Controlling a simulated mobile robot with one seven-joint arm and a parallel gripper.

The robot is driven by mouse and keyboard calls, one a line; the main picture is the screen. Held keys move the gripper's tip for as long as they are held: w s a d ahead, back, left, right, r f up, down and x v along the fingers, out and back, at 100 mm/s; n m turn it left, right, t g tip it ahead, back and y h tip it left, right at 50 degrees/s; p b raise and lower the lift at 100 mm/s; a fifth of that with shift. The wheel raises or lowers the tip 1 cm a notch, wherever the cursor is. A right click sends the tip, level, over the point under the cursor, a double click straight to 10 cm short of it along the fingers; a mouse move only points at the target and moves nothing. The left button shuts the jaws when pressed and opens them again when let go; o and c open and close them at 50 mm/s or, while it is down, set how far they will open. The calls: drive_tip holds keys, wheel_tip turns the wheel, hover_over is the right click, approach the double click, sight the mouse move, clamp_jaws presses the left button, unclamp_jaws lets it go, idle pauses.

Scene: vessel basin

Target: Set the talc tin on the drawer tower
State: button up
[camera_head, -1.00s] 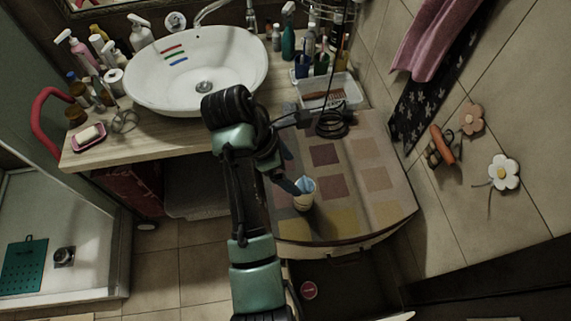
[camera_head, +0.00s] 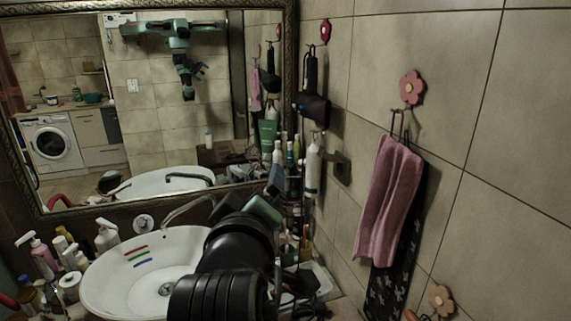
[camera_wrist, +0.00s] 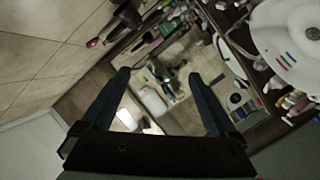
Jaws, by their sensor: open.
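My gripper (camera_wrist: 157,77) is open in the wrist view, with nothing held between its two dark fingers. In the head view my arm's dark links rise in front of the basin, and my gripper's fingers are not clear there. The talc tin is not directly in view. A small pale upright container (camera_head: 209,140) shows in the mirror, on or just behind a brown top (camera_head: 222,154); it may be the tin on the drawer tower, but I cannot be sure. The tower itself is below the head view or hidden.
The white basin (camera_head: 150,275) stands left of my arm, with pump bottles (camera_head: 107,235) beyond it. The mirror (camera_head: 130,100) fills the back. A bottle rack (camera_head: 292,175) is close to my arm. A pink towel (camera_head: 388,200) and a hair dryer (camera_head: 312,105) hang right.

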drive_tip(key=s+d+r+m+t, duration=0.2)
drive_tip(key=s+r+m+t, duration=0.2)
drive_tip(key=s+r, duration=0.4)
drive_tip(key=s+d+r+m+t, duration=0.2)
drive_tip(key=s+r+m+t, duration=0.3)
drive_tip(key=r, duration=1.2)
drive_tip(key=s+t, duration=0.2)
drive_tip(key=s, duration=0.2)
drive_tip(key=shift+s+r, duration=0.25)
drive_tip(key=shift+r, duration=0.05)
